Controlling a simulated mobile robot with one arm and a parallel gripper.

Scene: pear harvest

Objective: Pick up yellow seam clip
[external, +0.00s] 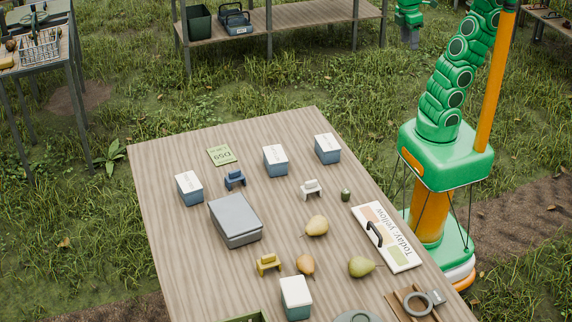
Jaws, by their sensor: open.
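The yellow seam clip (268,264) lies on the wooden table (170,245) in the lower middle of the external view, left of a small brown-yellow pear (305,264). Nothing holds it. Two similar clips lie farther back: a blue one (235,180) and a white one (311,190). A sign (388,237) on the table's right side reads "Today: yellow". My gripper is outside the picture; only my green arm and base show at the right.
A grey lidded box (235,220) and a white-topped box (296,297) stand near the yellow clip. Two larger pears (317,225) (361,267) lie to its right. Several lidded boxes (275,160) stand farther back. The table's left side is clear.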

